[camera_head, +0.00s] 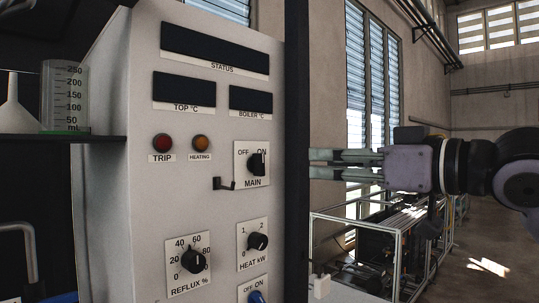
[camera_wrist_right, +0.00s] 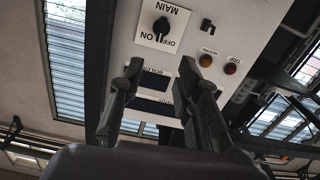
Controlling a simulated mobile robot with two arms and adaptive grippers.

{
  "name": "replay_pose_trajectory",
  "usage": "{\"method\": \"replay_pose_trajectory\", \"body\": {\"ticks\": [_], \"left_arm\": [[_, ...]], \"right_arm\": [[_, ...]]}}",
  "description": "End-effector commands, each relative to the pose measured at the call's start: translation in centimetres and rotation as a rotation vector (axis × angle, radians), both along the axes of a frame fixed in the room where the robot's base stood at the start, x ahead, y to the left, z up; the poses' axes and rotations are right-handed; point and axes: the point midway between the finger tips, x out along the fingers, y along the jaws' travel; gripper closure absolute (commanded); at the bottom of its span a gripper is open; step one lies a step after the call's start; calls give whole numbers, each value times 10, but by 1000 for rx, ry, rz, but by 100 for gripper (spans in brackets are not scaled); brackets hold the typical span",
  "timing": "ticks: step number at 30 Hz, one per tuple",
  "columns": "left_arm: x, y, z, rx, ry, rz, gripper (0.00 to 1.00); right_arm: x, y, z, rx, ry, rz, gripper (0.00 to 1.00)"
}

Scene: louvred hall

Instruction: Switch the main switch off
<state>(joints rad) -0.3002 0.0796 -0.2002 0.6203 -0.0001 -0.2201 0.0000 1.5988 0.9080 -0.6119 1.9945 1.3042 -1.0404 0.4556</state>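The main switch (camera_head: 257,164) is a black knob on a white plate marked OFF, ON and MAIN, on the light grey control panel. Its pointer appears turned toward ON. The knob also shows in the right wrist view (camera_wrist_right: 161,29), where the panel appears upside down. My right gripper (camera_head: 312,163) is to the right of the panel's dark edge, at about the switch's height in the picture and apart from it. Its two fingers are spread with nothing between them, as the right wrist view (camera_wrist_right: 160,68) also shows. My left gripper is not in view.
A small black hook (camera_head: 224,184) sticks out left of the switch. Red TRIP (camera_head: 161,142) and orange HEATING (camera_head: 201,143) lamps sit above it to the left; HEAT (camera_head: 257,241) and REFLUX (camera_head: 193,260) knobs are below. A shelf (camera_head: 60,137) holds a measuring beaker (camera_head: 65,95).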

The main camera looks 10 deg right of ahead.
Motion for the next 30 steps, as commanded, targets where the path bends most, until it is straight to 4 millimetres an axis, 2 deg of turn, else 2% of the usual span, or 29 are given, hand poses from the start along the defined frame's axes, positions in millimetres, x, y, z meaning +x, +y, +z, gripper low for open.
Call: {"method": "replay_pose_trajectory", "body": {"ticks": [1,15,21,30], "left_arm": [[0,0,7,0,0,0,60],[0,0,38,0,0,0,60],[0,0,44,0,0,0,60],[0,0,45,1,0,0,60]], "right_arm": [[10,8,3,1,4,3,69],[88,68,3,2,3,1,69],[106,82,2,3,0,0,69],[111,85,0,2,-1,-1,69]]}}
